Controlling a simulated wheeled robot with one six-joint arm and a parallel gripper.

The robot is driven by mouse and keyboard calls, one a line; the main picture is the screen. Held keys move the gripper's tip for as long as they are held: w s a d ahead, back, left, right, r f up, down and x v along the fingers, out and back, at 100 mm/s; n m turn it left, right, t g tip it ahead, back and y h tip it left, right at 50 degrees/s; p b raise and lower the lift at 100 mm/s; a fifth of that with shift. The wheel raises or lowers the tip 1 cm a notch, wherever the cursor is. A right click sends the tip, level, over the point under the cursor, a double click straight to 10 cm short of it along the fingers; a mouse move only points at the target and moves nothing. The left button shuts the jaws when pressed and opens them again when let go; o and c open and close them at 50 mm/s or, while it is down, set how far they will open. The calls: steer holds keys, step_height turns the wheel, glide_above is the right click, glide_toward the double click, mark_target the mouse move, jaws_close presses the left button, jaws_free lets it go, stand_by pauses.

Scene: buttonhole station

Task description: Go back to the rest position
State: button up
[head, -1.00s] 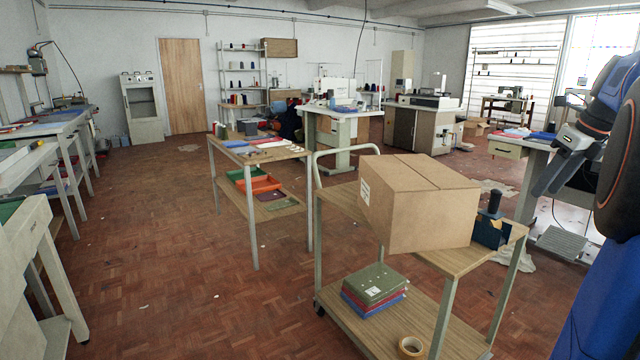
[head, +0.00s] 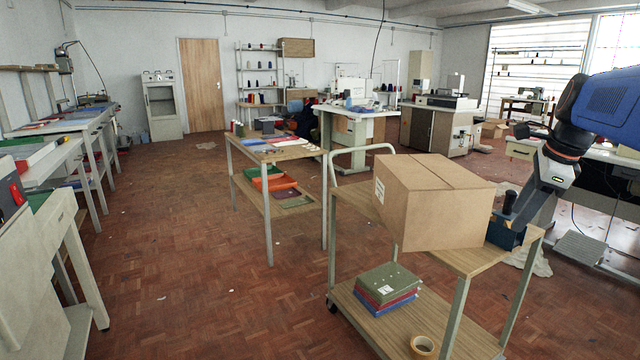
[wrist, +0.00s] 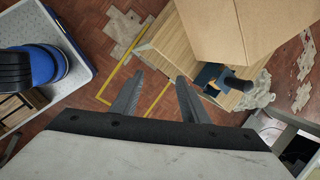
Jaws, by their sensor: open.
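My gripper (head: 524,204) is at the right of the head view, on the arm that reaches down from the upper right. In the wrist view its two dark fingers (wrist: 158,76) stand apart with nothing between them. In the head view it appears close to the right end of the cart (head: 464,262), by a dark blue tape dispenser (head: 505,236). Whether it touches anything there cannot be told.
A large cardboard box (head: 432,205) stands on the cart's top, and it also shows in the wrist view (wrist: 235,28). Books (head: 388,287) and a tape roll (head: 423,346) lie on the cart's lower shelf. A second shelved table (head: 285,155) stands behind. Open parquet floor (head: 190,250) spreads left.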

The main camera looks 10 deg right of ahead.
steer(key=s+a+f+n, duration=0.4)
steer(key=a+n, duration=0.2)
steer(key=a, duration=0.1)
steer(key=s+a+f+n, duration=0.3)
steer(key=a+f+n, duration=0.1)
steer(key=a+n, duration=0.25)
steer(key=s+a+f+n+t, duration=0.1)
steer(key=s+a+f+n, duration=0.8)
steer(key=s+f+n, duration=0.1)
steer(key=f+n, duration=0.1)
steer(key=n, duration=0.1)
steer(key=shift+s+n, duration=0.15)
steer(key=shift+n, duration=0.2)
